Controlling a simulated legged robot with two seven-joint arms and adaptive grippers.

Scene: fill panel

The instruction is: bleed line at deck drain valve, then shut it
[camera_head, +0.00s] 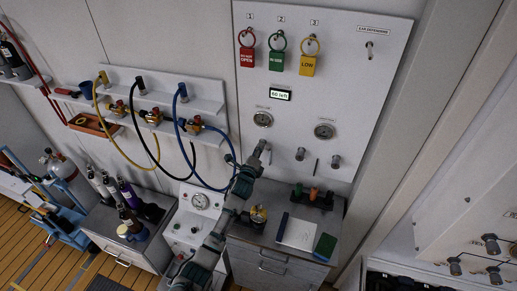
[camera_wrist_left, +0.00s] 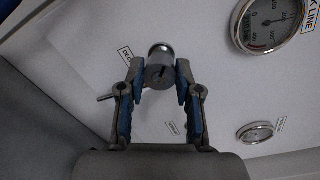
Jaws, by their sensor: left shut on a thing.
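The white fill panel (camera_head: 345,90) is on the wall in the head view. My left gripper (camera_head: 262,150) reaches its lower left part, below a round gauge (camera_head: 262,119). In the left wrist view, the gripper's blue-padded fingers are shut on a round metal valve knob (camera_wrist_left: 160,70). A partly hidden label starting with "DE" (camera_wrist_left: 126,54) is beside the knob. A large gauge (camera_wrist_left: 268,24) and a smaller gauge (camera_wrist_left: 256,132) are to the right there. In the head view the gripper hides the held knob. My right gripper is not in view.
Two more knobs (camera_head: 300,154) (camera_head: 336,161) are right of my gripper. Red, green and yellow tags (camera_head: 277,60) hang above a small display (camera_head: 280,94). Blue, black and yellow hoses (camera_head: 205,185) hang to the left. A cabinet top (camera_head: 263,236) holds a notepad and tools below.

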